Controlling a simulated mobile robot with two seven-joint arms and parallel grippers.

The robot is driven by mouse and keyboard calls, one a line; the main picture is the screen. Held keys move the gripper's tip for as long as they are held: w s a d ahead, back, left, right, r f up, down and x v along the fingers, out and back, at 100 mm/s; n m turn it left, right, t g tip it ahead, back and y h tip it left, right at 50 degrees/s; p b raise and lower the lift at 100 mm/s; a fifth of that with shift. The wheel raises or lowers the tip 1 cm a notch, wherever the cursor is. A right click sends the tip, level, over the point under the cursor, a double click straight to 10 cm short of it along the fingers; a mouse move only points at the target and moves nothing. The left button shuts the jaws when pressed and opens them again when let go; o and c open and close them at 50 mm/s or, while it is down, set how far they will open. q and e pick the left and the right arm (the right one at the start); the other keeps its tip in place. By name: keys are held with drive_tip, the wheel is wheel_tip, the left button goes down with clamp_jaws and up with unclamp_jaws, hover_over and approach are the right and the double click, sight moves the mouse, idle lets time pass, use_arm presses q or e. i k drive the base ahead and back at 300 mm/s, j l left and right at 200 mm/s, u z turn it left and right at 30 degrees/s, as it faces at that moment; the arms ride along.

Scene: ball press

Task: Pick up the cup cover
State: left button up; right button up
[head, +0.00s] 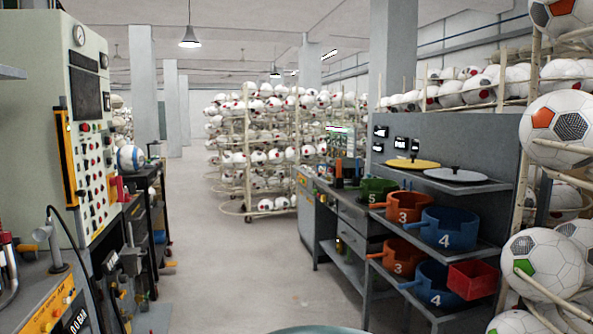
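Two round covers with dark knobs lie flat on the top shelf of the grey rack at the right: a yellow cover (411,164) and, nearer, a white cover (456,176). I cannot tell which one the task calls the cup cover. On the shelf below stand open cups: a green cup (377,192) marked 5, an orange cup (409,207) marked 3 and a blue cup (447,230) marked 4. Neither of my grippers is in view.
The lower shelf holds another orange cup (404,256), another blue cup (432,285) and a red bin (473,279). A ball rack (559,129) borders the shelves at right. A control machine (70,120) stands left. The middle floor (240,270) is clear.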

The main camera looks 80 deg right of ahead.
sight(453, 174)
drive_tip(key=z, duration=3.55)
drive_tip(key=i+u, duration=0.3)
drive_tip(key=u, duration=0.15)
drive_tip(key=i+j+u, duration=0.1)
drive_tip(key=i+u, duration=0.35)
drive_tip(key=i, duration=0.25)
drive_tip(key=i+l+u, duration=0.1)
drive_tip(key=i+u, duration=0.35)
drive_tip(key=i, duration=0.2)
drive_tip(key=i+j+z, duration=0.1)
drive_tip(key=i, duration=1.55)
drive_tip(key=i+z, duration=0.25)
drive_tip(key=i, duration=0.45)
drive_tip(key=i+j+z, duration=0.25)
drive_tip(key=i, duration=0.45)
drive_tip(key=z, duration=1.75)
